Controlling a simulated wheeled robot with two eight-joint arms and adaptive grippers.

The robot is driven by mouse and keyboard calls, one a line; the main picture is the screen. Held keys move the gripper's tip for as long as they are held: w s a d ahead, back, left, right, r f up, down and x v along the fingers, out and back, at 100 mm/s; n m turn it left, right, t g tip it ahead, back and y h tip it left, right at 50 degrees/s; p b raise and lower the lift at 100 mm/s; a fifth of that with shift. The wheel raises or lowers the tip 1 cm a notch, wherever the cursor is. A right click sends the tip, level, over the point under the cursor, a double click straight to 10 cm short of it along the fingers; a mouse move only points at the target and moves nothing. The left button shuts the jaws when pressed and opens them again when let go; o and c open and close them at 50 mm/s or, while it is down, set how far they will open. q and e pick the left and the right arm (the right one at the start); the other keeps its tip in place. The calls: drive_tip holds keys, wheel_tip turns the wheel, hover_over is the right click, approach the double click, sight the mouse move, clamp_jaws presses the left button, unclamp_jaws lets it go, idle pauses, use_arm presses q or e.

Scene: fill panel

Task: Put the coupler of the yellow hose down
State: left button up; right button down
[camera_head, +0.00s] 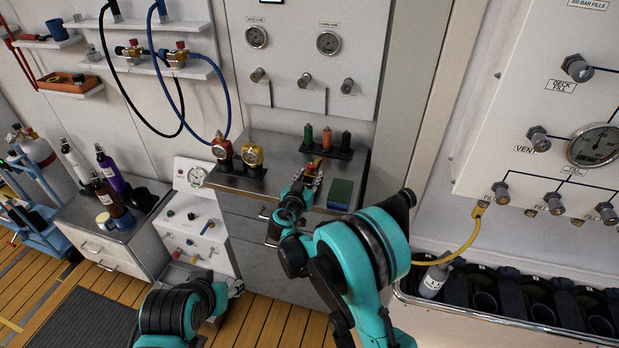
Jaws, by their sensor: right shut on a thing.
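The yellow hose (462,246) hangs from a fill fitting on the right wall panel and runs left behind my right arm. My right gripper (311,178) is over the front of the grey counter, shut on a small piece with yellow and red on it, which I take for the hose's coupler. The fingers cover much of this piece, and my arm hides the hose between. I cannot tell if the piece touches the counter. My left gripper (236,287) is low at bottom centre, small and mostly hidden by its arm; its jaws are unclear.
On the counter (283,155), a green sponge (341,192) lies just right of my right gripper, a black rack (328,149) of coloured pieces stands behind, and red (222,151) and yellow (252,158) regulators stand left. A cylinder trough (505,318) lies at right.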

drive_tip(key=shift+f, duration=0.3)
drive_tip(key=c, duration=1)
unclamp_jaws()
drive_tip(key=shift+r, duration=0.15)
